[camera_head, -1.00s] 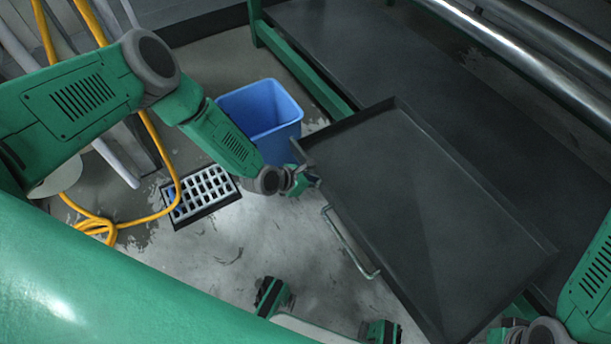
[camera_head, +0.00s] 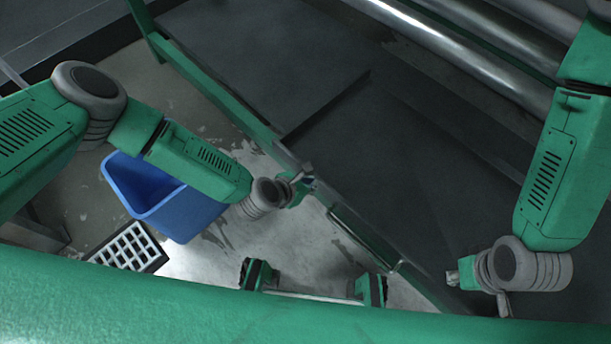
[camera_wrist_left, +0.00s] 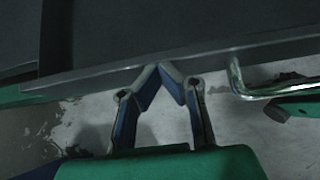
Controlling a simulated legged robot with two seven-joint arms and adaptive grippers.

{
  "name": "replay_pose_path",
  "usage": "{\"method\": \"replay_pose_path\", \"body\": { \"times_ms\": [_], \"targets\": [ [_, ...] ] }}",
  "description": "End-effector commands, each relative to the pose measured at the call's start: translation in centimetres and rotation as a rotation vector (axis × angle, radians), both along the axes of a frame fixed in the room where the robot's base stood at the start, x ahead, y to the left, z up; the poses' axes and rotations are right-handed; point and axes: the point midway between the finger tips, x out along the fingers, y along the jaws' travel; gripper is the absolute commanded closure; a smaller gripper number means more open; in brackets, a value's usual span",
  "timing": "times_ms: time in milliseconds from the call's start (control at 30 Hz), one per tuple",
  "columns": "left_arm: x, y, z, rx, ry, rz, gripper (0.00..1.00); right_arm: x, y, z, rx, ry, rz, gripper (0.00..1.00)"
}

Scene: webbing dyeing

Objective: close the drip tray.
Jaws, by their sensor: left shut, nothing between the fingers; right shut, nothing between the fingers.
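The drip tray (camera_head: 400,190) is a flat dark grey tray under the machine's rollers. In the head view its front edge lies close along the green frame rail, and its metal handle (camera_head: 362,238) is on the near side. The tray's rim (camera_wrist_left: 110,76) and handle (camera_wrist_left: 236,80) also show in the left wrist view. My left gripper (camera_head: 306,176) is shut and empty, with its fingertips (camera_wrist_left: 165,68) at the tray's front rim, left of the handle; they appear to touch it. My right gripper (camera_head: 453,277) is shut and empty, over the tray's right end.
A blue bin (camera_head: 180,215) stands on the floor under my left forearm. A floor grate (camera_head: 128,247) lies beside it. Metal rollers (camera_head: 470,60) run above the tray at the back. The green frame rail (camera_head: 215,95) runs diagonally. The wet floor before the tray is clear.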

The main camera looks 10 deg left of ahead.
Motion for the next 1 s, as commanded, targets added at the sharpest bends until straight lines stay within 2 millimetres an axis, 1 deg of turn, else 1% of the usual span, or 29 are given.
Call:
{"method": "replay_pose_path", "body": {
  "times_ms": [100,333,633,767,1000],
  "targets": [
    [-0.1,-0.6,0.0,0.006,0.000,-0.001,1.00,0.0,0.0,-0.1,0.000,0.001,0.000,1.00],
    [-0.1,-1.1,0.1,0.008,-0.001,-0.003,1.00,0.0,0.0,-0.1,0.000,0.001,-0.001,1.00],
    [-0.4,-0.7,0.4,0.002,-0.001,-0.005,1.00,-0.1,0.0,0.0,-0.001,-0.001,-0.001,1.00],
    [-1.3,0.1,1.5,0.004,0.001,-0.003,1.00,-0.1,0.0,0.0,0.000,-0.002,-0.001,1.00],
    [-4.3,2.4,4.9,0.007,0.002,-0.001,1.00,-0.1,0.0,0.0,-0.001,-0.002,-0.001,1.00]
  ]
}}
